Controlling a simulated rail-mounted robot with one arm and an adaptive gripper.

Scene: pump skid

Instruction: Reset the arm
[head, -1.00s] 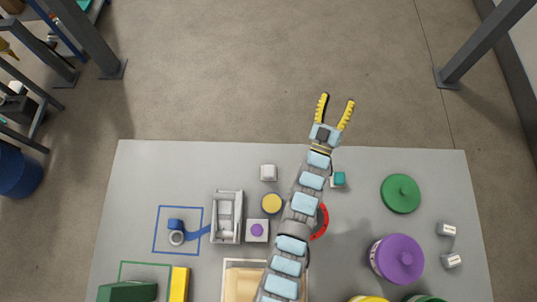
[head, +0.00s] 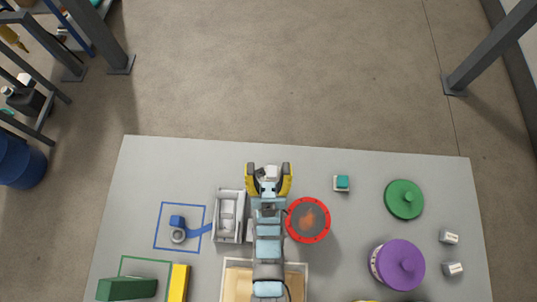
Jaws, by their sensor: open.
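My gripper (head: 268,172) has yellow fingers and is spread open over the back edge area of the grey table (head: 400,165). A small white block (head: 268,171) shows between the fingers. I cannot tell from above how far the fingers are above it or whether they touch it. My arm runs straight from the front of the table to the gripper and hides what lies under it.
Left of my arm is a grey open-framed holder (head: 229,215). Right of it lies a red-rimmed disc (head: 308,220). Farther right are a teal button (head: 342,182), a green lid (head: 404,199), a purple canister (head: 398,264) and white blocks (head: 452,269). The floor behind is clear.

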